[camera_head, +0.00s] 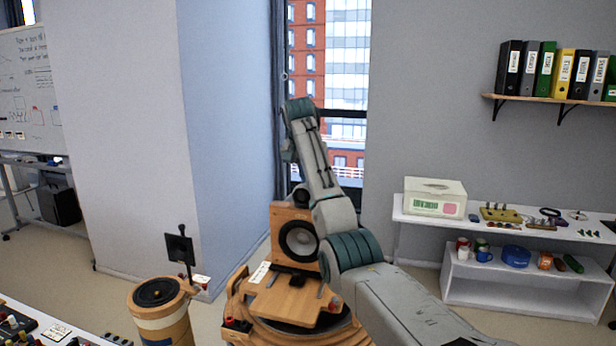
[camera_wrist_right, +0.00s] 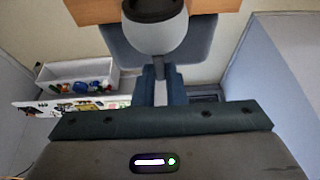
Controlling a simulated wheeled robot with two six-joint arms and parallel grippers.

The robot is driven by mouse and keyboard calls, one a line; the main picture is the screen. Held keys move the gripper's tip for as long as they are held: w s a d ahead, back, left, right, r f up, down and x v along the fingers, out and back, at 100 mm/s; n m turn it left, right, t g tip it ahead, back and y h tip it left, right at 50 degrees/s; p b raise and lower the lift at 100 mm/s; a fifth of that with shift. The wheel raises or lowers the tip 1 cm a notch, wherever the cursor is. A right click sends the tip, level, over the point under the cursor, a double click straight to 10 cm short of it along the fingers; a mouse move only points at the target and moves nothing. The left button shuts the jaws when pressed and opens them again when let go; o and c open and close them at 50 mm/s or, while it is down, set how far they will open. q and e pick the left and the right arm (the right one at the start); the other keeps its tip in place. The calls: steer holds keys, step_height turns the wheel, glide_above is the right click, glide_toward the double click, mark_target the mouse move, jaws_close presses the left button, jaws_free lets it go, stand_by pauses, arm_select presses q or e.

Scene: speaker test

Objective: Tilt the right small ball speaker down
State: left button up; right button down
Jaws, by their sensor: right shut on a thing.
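In the right wrist view a pale grey ball speaker (camera_wrist_right: 156,37) with a dark round front hangs at the top middle. My right gripper (camera_wrist_right: 161,78) is directly below it in the picture. Its two blue fingers are shut on a pale narrow part that appears to run down from the ball. In the head view my right arm rises from the lower right and bends at a teal joint; its gripper and the ball speaker are not visible there. I cannot tell the ball's exact tilt. My left gripper is not in view.
A wooden speaker box (camera_head: 283,258) with a dark cone stands behind a round wooden stand (camera_head: 240,317). A wooden drum-like stand (camera_head: 165,325) is at its left. A white shelf (camera_head: 520,297) with small items stands at right, also in the wrist view (camera_wrist_right: 75,72).

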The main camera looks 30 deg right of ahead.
steer(key=shift+a+f+h+b, duration=0.15)
steer(key=shift+h+b, duration=0.15)
steer(key=shift+b, duration=0.45)
steer(key=t+h+b, duration=0.1)
steer(key=b, duration=0.2)
steer(key=s+a+r+t+h+b, duration=0.1)
steer(key=t+b, duration=0.1)
steer(key=shift+s+h+b, duration=0.1)
steer(key=shift+h+b, duration=0.3)
steer(key=shift+s+a+r+t+h+b, duration=0.2)
steer(key=shift+r+t+h+b, duration=0.15)
steer(key=shift+b, duration=0.4)
steer(key=shift+h, duration=0.35)
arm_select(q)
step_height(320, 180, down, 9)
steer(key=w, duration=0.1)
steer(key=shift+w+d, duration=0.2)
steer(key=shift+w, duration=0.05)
arm_select(e)
steer(key=shift+r, duration=0.1)
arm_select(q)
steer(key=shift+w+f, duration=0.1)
arm_select(e)
steer(key=c, duration=1.6)
jaws_free()
steer(key=shift+o, duration=0.6)
steer(key=shift+w, duration=0.1)
